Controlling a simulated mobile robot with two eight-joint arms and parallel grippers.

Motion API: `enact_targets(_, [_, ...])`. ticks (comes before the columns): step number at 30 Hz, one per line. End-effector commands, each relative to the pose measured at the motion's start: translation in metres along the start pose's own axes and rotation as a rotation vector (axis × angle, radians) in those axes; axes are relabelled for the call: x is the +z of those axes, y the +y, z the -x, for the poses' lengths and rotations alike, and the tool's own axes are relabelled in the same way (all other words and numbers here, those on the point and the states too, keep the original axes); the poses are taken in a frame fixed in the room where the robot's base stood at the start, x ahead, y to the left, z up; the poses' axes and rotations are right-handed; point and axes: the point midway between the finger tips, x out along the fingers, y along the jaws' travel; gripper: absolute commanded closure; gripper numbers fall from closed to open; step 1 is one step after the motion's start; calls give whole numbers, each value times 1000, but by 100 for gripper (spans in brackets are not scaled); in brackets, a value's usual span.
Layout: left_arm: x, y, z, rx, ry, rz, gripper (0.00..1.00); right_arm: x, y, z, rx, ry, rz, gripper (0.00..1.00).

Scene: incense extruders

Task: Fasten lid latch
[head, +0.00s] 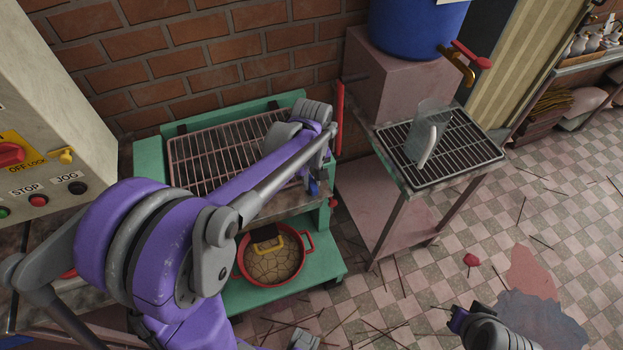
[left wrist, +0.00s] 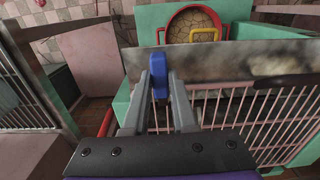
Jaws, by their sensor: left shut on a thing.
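My left gripper (left wrist: 162,88) is shut on a blue piece (left wrist: 160,66) at the front edge of the green rack stand; I take it for the latch. In the head view the blue piece (head: 314,187) shows at the end of my left arm, near the rack's front right corner. The fingertips there are mostly hidden by my arm. A wire grate (head: 215,150) lies on top of the green stand, partly behind my arm. I cannot make out a separate lid, or whether the latch is fastened.
A red pan (head: 303,243) with cracked contents and a yellow handle sits on the stand's lower shelf (head: 325,278). A second rack (head: 465,150) holds a clear jug (head: 428,135), below a blue barrel (head: 415,30). A control box (head: 40,130) stands left. Thin sticks litter the tiled floor.

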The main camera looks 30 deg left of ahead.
Motion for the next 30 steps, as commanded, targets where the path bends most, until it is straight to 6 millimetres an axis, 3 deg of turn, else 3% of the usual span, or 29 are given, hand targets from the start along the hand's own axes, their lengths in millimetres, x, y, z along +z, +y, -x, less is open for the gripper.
enact_targets(3, [0,0,0,0,0,2,100,0,0,0,0,0,0,100])
enact_targets(4, [0,0,0,0,0,1,72,0,0,0,0,0,0,100])
enact_targets(9, [0,0,0,0,0,1,45,0,0,0,0,0,0,100])
enact_targets(20, [0,0,7,0,0,0,45,-1,0,1,0,1,0,100])
enact_targets(30, [0,0,71,1,0,0,45,-6,0,6,0,5,0,100])
